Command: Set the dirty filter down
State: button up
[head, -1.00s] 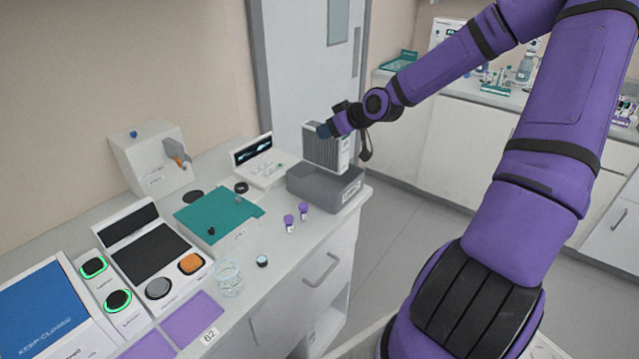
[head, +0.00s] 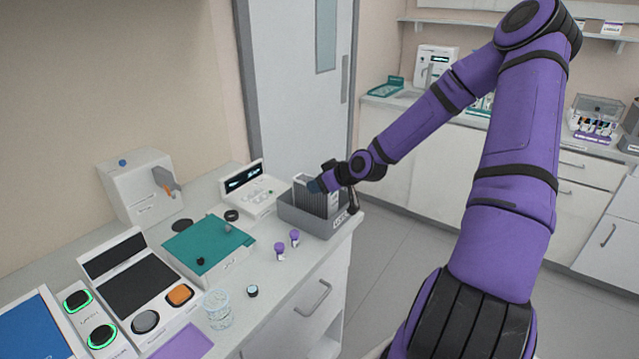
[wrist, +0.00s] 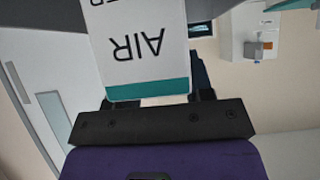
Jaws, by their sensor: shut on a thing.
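The filter (head: 308,197) is a pale box with grey pleats. It stands upright with its lower part down inside the grey bin (head: 305,220) at the far right end of the counter. My gripper (head: 322,183) is shut on its upper part. In the wrist view the filter (wrist: 140,45) sits between the fingers, with a white label reading "AIR" and a teal stripe. The bin's near wall hides the filter's bottom, so I cannot tell whether it touches the bin floor.
Two purple-capped vials (head: 294,238) stand on the counter just left of the bin. A teal-topped box (head: 208,247), a white device with a display (head: 255,187) and a clear beaker (head: 218,308) stand further left. The floor right of the counter is clear.

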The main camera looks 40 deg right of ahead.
jog(key=shift+f, duration=0.1)
jog(key=o, duration=1.3)
jog(key=shift+c, duration=0.2)
jog(key=shift+v, duration=6)
jog(key=s+a+f+g+h, duration=0.1)
jog(key=s+a+g+h, duration=0.3)
jog(key=a+g, duration=0.2)
jog(key=s+a+r+m, duration=0.2)
jog(key=s+a+r, duration=0.4)
jog(key=s+r, duration=0.4)
jog(key=s+a+r+m, duration=0.2)
jog(key=s+a+r, duration=0.5)
jog(key=s+r, duration=0.3)
notch_tip(320, 180, up, 3)
jog(key=shift+t, duration=0.3)
